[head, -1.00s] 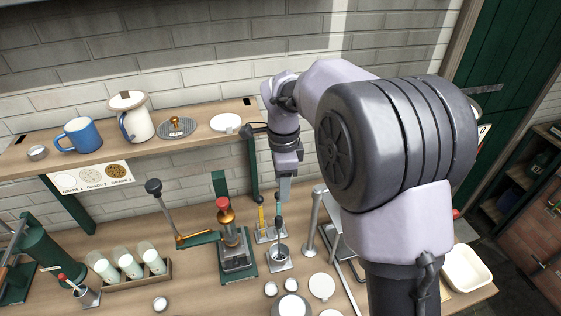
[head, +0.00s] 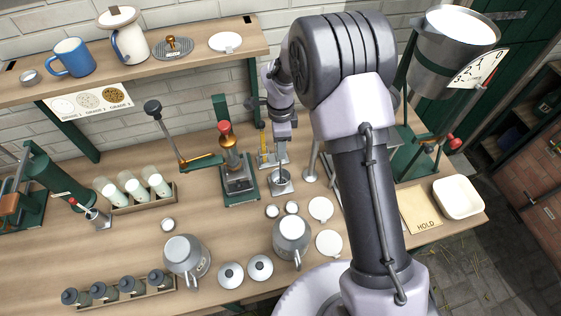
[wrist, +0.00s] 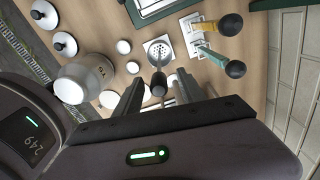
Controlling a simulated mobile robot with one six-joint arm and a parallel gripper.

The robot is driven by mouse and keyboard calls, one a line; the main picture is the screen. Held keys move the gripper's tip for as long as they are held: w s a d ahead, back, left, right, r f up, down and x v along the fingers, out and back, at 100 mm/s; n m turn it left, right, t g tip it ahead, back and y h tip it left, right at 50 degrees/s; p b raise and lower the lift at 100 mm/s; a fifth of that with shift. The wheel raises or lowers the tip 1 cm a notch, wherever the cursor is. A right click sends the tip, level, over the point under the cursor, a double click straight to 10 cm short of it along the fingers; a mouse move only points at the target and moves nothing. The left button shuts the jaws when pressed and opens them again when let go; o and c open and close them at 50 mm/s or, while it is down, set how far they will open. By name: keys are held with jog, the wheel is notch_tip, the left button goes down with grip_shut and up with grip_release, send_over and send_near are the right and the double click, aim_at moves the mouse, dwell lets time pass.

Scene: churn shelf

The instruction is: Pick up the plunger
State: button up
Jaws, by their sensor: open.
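The plunger appears to be the upright tool (head: 280,177) with a thin handle and a metal foot on a small pale square stand, in the middle of the bench in the head view. In the wrist view its perforated round foot (wrist: 160,50) shows beyond the fingers. Its dark handle end (wrist: 158,86) points up at the camera. My gripper (wrist: 159,82) is open, with a finger either side of the handle end and gaps visible. In the head view my gripper (head: 281,148) is right above the stand, hiding the handle top.
Close by stand a press with a red knob (head: 225,128), a yellow upright tool (head: 263,148) and a metal post (head: 311,162). Grey jugs (head: 291,236) and small lids lie in front. A shelf (head: 170,85) with mugs runs behind.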

jog(key=shift+s, duration=0.1)
grip_shut()
dwell(1.3)
